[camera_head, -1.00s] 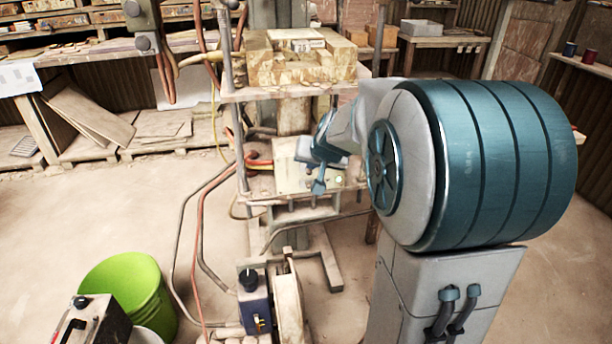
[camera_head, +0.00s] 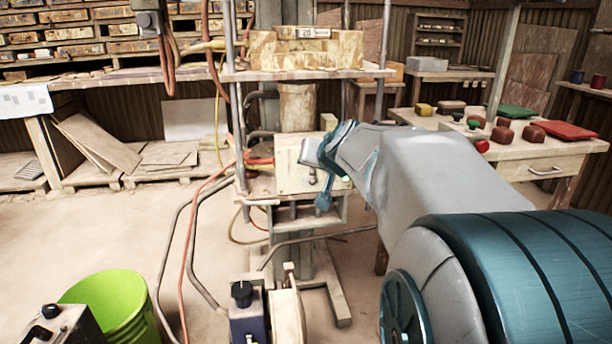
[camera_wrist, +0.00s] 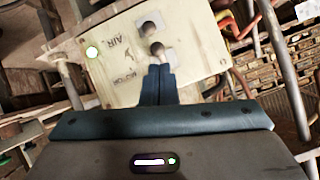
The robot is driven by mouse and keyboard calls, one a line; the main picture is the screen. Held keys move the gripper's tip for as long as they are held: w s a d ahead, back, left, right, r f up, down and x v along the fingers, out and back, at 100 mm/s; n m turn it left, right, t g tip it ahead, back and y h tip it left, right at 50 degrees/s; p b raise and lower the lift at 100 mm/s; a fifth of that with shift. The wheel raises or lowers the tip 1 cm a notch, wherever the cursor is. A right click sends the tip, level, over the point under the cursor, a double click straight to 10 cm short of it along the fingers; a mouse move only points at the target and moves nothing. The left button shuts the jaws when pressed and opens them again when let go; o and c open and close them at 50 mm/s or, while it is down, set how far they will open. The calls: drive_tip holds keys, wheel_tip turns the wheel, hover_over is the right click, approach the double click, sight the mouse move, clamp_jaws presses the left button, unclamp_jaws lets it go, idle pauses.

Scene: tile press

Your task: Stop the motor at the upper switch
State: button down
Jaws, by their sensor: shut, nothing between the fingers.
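A pale control box (camera_head: 287,165) sits on the press frame in the head view, partly hidden by my arm. In the wrist view its worn panel (camera_wrist: 105,68) fills the upper middle and bears the words AIR and MOTOR. Two dark-knobbed toggle switches show there: one farther up the picture (camera_wrist: 152,28) and one nearer my fingers (camera_wrist: 157,49).
The press shelf (camera_head: 300,74) carries blocks above the box. Hoses (camera_head: 186,240) hang left of the press. A green bucket (camera_head: 110,300) stands at lower left. A bench with red, yellow and green items (camera_head: 545,160) is at right.

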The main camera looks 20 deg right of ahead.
drive_tip(key=shift+r, duration=0.1)
drive_tip(key=shift+w+p, duration=0.1)
drive_tip(key=shift+p, duration=0.2)
drive_tip(key=shift+w+d+r, duration=0.2)
drive_tip(key=shift+w+r, duration=0.1)
drive_tip(key=shift+w, duration=0.35)
drive_tip(key=shift+s, duration=0.1)
